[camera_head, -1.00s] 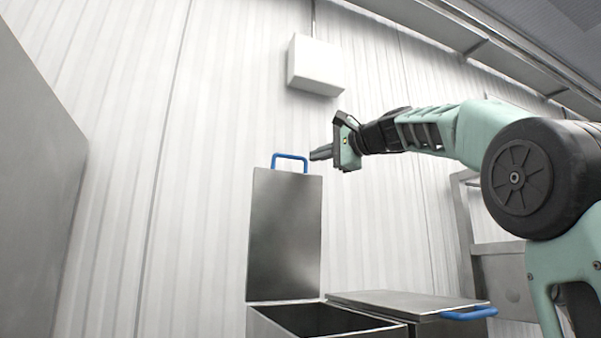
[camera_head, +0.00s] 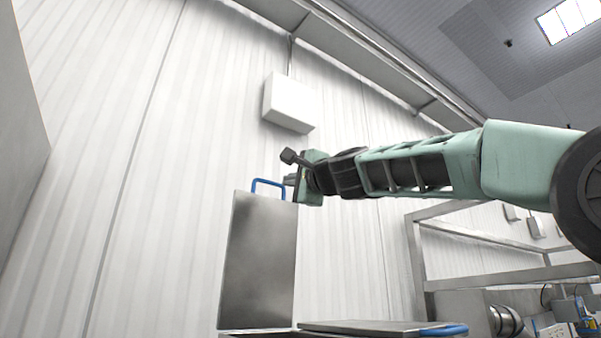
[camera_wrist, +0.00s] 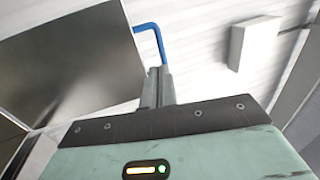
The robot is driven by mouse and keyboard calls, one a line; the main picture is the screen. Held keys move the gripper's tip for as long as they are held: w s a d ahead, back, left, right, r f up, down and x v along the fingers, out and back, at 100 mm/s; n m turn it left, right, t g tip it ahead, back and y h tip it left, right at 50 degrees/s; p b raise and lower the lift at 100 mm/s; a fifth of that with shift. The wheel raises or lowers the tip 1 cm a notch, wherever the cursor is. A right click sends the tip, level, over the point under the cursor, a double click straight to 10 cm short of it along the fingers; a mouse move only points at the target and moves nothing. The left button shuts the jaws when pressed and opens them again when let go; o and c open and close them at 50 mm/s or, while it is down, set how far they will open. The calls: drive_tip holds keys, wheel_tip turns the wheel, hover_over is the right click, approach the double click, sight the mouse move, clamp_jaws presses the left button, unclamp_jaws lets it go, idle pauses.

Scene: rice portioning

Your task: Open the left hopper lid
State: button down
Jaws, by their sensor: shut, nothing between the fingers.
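The left hopper lid (camera_head: 258,262) stands upright, a grey metal panel with a blue handle (camera_head: 268,183) on its top edge. In the wrist view the lid (camera_wrist: 75,60) fills the upper left, and its blue handle (camera_wrist: 150,33) shows just beyond my fingers. My gripper (camera_head: 289,181) is at the lid's top right corner, beside the handle. In the wrist view its fingers (camera_wrist: 158,85) are together and empty. Whether they touch the handle I cannot tell. Only a sliver of the left hopper's rim (camera_head: 255,332) shows at the bottom.
The right hopper lid (camera_head: 375,327) lies flat and closed, with a blue handle (camera_head: 443,330). A white box (camera_head: 289,102) hangs on the wall above my gripper; it also shows in the wrist view (camera_wrist: 254,43). A metal frame (camera_head: 480,237) stands at the right. A grey panel (camera_head: 18,130) is at the far left.

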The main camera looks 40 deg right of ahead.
sight(269, 183)
drive_tip(key=p+x, duration=0.2)
drive_tip(key=x, duration=0.6)
drive_tip(key=w+g+p, duration=0.1)
drive_tip(key=w+p, duration=0.5)
drive_tip(key=shift+w+r, duration=0.25)
drive_tip(key=shift+r, duration=0.1)
idle(0.3)
